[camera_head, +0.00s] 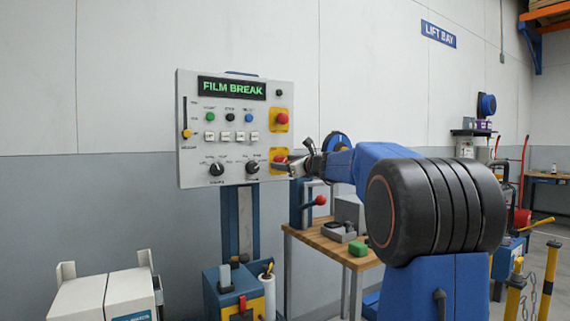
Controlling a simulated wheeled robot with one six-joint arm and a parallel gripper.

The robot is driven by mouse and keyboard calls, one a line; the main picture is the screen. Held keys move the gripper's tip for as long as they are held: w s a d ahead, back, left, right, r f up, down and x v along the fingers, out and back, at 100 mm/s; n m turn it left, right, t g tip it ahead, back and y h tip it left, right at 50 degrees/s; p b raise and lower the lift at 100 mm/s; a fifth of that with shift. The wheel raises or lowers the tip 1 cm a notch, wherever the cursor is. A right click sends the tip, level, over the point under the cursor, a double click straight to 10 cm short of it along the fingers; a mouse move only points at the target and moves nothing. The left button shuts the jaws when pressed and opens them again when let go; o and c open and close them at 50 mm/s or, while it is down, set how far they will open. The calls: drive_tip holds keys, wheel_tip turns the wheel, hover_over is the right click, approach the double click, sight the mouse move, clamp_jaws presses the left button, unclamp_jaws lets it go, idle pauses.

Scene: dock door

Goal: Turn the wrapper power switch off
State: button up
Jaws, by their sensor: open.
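The control panel (190,110) is a pale board on a blue post, with a lit display (232,90) reading FILM BREAK. Two black rotary knobs, a left knob (216,169) and a right knob (252,167), sit along its lower edge. At its lower right is a red control on a yellow plate (279,154), partly hidden by my gripper. The labels are too small to show which is the power switch. My gripper (286,166) is open in front of this yellow plate, reaching in from the right. I cannot tell whether it touches the red control.
A red button (281,118) on yellow sits above. Coloured buttons, pale keys and a yellow slider (186,134) fill the panel. A wooden workbench (340,246) with a red-knobbed lever (313,202) stands below my arm. A white machine (105,295) stands at lower left.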

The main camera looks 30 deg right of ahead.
drive_tip(key=c, duration=1)
drive_tip(key=n, duration=0.4)
drive_tip(key=shift+a+r+n, duration=0.1)
drive_tip(key=shift+n, duration=0.2)
drive_tip(key=n, duration=0.4)
drive_tip(key=shift+a+g, duration=0.1)
drive_tip(key=shift+g, duration=0.2)
drive_tip(key=n+h, duration=0.1)
drive_tip(key=n, duration=0.3)
drive_tip(key=shift+a, duration=0.1)
drive_tip(key=shift+n+h, duration=0.3)
drive_tip(key=shift+n, duration=1.9)
